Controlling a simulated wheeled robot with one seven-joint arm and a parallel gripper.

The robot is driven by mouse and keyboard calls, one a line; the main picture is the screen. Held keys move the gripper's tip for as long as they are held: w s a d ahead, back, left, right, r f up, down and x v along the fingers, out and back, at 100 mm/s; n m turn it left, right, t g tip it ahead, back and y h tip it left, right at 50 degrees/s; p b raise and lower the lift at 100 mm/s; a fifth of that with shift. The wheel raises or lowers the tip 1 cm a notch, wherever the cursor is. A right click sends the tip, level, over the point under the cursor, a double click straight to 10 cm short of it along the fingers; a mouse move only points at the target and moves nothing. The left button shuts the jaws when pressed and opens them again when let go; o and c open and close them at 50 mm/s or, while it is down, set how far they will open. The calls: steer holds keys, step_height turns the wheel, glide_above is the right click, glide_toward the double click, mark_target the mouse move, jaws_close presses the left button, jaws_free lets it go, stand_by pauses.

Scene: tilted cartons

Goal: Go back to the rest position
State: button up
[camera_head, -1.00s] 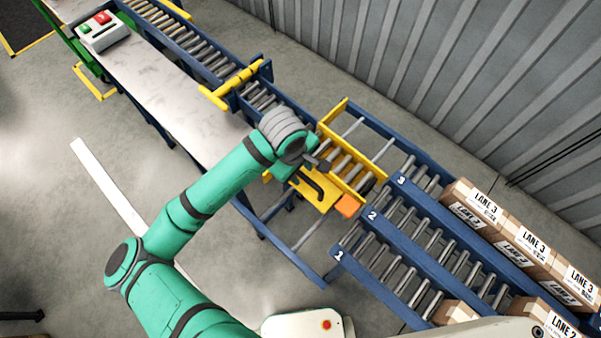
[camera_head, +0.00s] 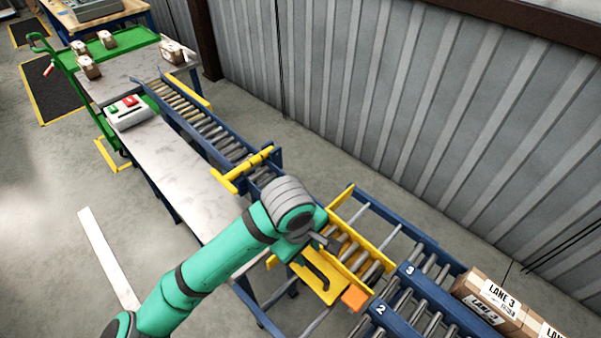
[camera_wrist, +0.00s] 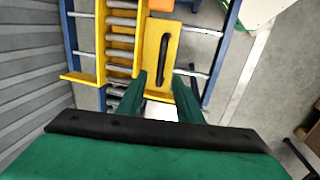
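My gripper (camera_head: 316,240) is over the yellow sliding carriage (camera_head: 357,255), beside the yellow plate (camera_head: 318,287) with its black handle (camera_head: 324,268). In the wrist view my gripper (camera_wrist: 160,82) shows two green fingers spread apart with nothing between them. The plate (camera_wrist: 157,28) and handle (camera_wrist: 163,60) lie beyond the fingertips, and I see no grip on the handle. An orange block (camera_head: 355,298) sits at the carriage's end; it also shows in the wrist view (camera_wrist: 161,5).
Lanes 2 and 3 (camera_head: 408,269) run to the lower right, with LANE 3 cartons (camera_head: 490,297) on them. A roller conveyor (camera_head: 200,122) and white table (camera_head: 185,170) lie behind. Several small cartons (camera_head: 88,67) stand at the far left. A corrugated wall (camera_head: 400,110) bounds the right.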

steer(key=w+d+r+t+h, duration=0.3)
steer(key=d+r+t+h, duration=0.25)
steer(key=d, duration=0.45)
steer(key=w+d+r+t+h, duration=0.4)
steer(key=d+r+h, duration=0.2)
steer(key=d, duration=0.5)
steer(key=s+a+f+n+t+y, duration=0.2)
steer(key=s+a+f+t+y, duration=0.3)
steer(key=s+a+f+y, duration=0.8)
steer(key=s+a+f+m, duration=0.2)
steer(key=s+a+m, duration=0.3)
steer(key=s, duration=0.4)
steer(key=s+a+f+m, duration=0.3)
steer(key=s+a+m, duration=0.1)
steer(key=s+a, duration=0.4)
steer(key=shift+s+f+m, duration=0.2)
steer(key=shift+s+m, duration=0.2)
steer(key=shift+s, duration=0.45)
